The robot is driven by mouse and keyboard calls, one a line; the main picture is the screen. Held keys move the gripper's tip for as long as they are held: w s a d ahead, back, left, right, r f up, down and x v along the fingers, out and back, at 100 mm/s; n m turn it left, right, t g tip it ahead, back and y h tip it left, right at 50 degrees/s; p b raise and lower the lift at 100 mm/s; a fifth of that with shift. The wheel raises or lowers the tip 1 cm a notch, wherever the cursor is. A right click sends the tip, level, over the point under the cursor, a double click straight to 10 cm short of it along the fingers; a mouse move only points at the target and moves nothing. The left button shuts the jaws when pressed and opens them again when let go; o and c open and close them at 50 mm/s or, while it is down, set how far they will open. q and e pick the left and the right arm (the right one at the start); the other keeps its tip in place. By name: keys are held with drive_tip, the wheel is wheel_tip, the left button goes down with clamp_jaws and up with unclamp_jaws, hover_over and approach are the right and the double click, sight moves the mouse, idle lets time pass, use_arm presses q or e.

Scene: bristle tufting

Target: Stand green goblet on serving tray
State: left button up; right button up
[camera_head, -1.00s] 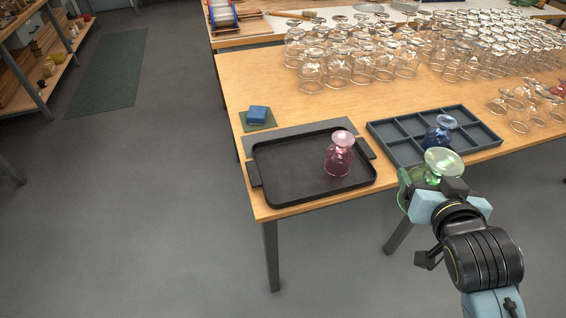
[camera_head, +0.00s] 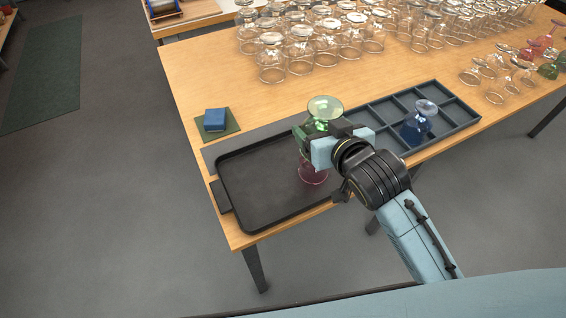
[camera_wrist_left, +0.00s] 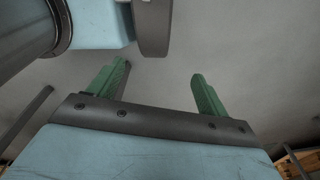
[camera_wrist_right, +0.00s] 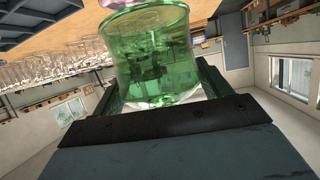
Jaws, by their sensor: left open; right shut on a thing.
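The green goblet (camera_head: 325,108) is upside down, foot up, in my right gripper (camera_head: 318,136), which is shut on it. In the right wrist view the goblet's green bowl (camera_wrist_right: 153,55) sits between the fingers. In the head view the goblet and gripper are over the right part of the black serving tray (camera_head: 262,188); the height above it is hard to tell. A pink goblet (camera_head: 313,174) stands on the tray, partly hidden behind my right gripper.
A divided rack (camera_head: 459,105) right of the tray holds a blue goblet (camera_head: 418,122). A blue block (camera_head: 215,119) lies on a green mat behind the tray. Many clear glasses (camera_head: 300,50) stand upside down at the back. The tray's left part is bare.

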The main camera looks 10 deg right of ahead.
drive_tip(key=a+f+n+g+y, duration=0.2)
drive_tip(key=a+f+n+y, duration=0.3)
drive_tip(key=a, duration=0.7)
drive_tip(key=b, duration=0.1)
hover_over(264, 193)
wheel_tip(264, 193, down, 11)
drive_tip(key=shift+f, duration=0.2)
use_arm(q)
drive_tip(key=s, duration=0.1)
drive_tip(key=s+f, duration=0.1)
drive_tip(key=s, duration=0.1)
drive_tip(key=shift+f, duration=0.1)
use_arm(e)
drive_tip(key=shift+f, duration=0.15)
use_arm(q)
drive_tip(key=shift+s, duration=0.1)
use_arm(e)
drive_tip(key=shift+f, duration=0.2)
drive_tip(key=o, duration=1.2)
drive_tip(key=shift+c, duration=0.2)
use_arm(q)
drive_tip(key=shift+f, duration=0.1)
